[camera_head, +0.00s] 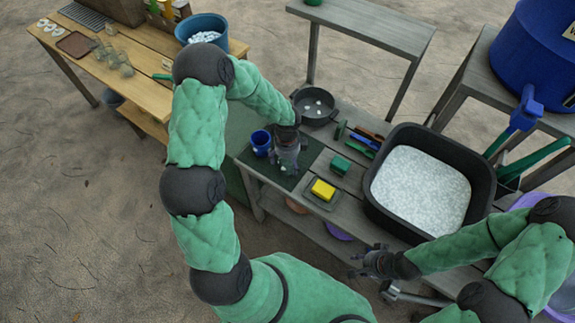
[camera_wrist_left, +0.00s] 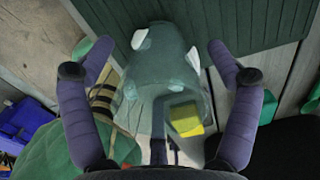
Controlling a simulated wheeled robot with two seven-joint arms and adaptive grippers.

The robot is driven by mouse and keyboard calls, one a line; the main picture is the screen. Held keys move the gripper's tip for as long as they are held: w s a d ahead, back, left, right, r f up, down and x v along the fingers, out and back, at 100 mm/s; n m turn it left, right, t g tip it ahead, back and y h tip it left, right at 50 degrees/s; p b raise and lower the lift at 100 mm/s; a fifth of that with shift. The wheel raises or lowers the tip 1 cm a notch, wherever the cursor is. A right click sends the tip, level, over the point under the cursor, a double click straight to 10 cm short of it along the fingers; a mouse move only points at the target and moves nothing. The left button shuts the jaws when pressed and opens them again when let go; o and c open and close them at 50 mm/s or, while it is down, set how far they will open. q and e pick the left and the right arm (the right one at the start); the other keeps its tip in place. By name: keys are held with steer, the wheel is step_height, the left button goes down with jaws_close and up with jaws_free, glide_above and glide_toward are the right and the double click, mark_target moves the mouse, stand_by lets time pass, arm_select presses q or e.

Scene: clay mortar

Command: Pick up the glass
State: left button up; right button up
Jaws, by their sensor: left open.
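The glass (camera_wrist_left: 160,72) is clear and greenish, and shows in the left wrist view between the two fingers of my left gripper (camera_wrist_left: 158,58). The fingers stand apart on either side of it, with a visible gap on both sides. White bits show at its edges. In the head view my left gripper (camera_head: 288,162) is over the dark green mat (camera_head: 311,155), and it mostly hides the glass there. My right gripper (camera_head: 376,263) is at the front edge of the grey table, away from the glass. Its fingers are too small to read.
A blue cup (camera_head: 261,141) stands left of my left gripper. A yellow sponge (camera_head: 323,189), a green block (camera_head: 340,165) and a dark pot (camera_head: 316,106) are near. A large black tub (camera_head: 482,163) fills the right side. Several glasses (camera_head: 118,58) stand on the wooden table.

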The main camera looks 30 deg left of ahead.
arm_select(q)
steer(key=shift+c, duration=0.3)
steer(key=c, duration=1.3)
steer(key=shift+c, duration=0.2)
steer(key=shift+r, duration=0.2)
